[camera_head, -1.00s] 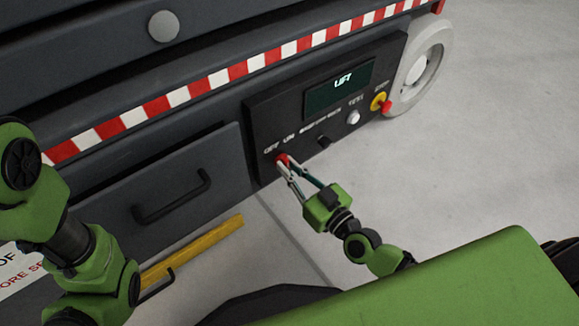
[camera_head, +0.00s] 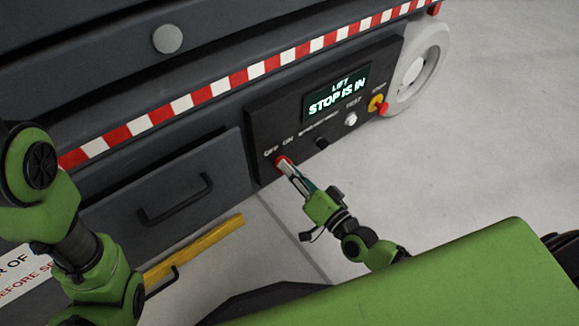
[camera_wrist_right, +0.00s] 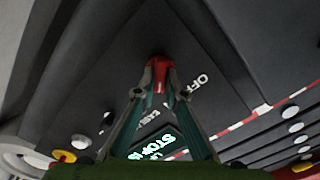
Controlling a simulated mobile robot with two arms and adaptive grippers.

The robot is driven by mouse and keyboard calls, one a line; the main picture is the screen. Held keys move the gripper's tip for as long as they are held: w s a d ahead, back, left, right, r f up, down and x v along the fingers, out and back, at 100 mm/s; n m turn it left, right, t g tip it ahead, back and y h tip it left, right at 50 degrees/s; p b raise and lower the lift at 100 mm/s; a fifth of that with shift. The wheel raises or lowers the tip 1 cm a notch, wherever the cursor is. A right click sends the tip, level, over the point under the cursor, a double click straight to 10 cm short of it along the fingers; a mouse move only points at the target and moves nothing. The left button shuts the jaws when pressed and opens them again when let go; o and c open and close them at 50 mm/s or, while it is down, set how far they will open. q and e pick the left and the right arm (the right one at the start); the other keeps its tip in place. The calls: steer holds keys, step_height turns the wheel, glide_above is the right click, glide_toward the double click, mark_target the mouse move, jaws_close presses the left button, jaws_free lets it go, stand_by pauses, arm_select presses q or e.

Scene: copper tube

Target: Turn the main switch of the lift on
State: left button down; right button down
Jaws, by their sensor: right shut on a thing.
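The red main switch (camera_head: 281,161) sits at the lower left of the dark control panel (camera_head: 262,128), under the OFF and ON labels. My right gripper (camera_head: 285,166) is shut on it. In the right wrist view the red switch (camera_wrist_right: 159,68) shows between the two fingertips (camera_wrist_right: 160,78), with the OFF label beside it. The panel's display (camera_head: 337,93) is lit and reads LIFT, STOP IS IN. My left arm stands at the left edge of the head view; its gripper is out of view.
A red and yellow stop button (camera_head: 377,104) and a white button (camera_head: 350,118) are on the panel's right. A drawer-like front with a black handle (camera_head: 176,199) is left of the panel. A white wheel (camera_head: 420,68) stands at right. The floor (camera_head: 480,150) there is clear.

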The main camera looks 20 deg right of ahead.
steer(key=shift+m, duration=1.1)
steer(key=shift+f, duration=0.1)
steer(key=c, duration=2.1)
jaws_free()
steer(key=shift+s+d, duration=0.1)
steer(key=v, duration=1.2)
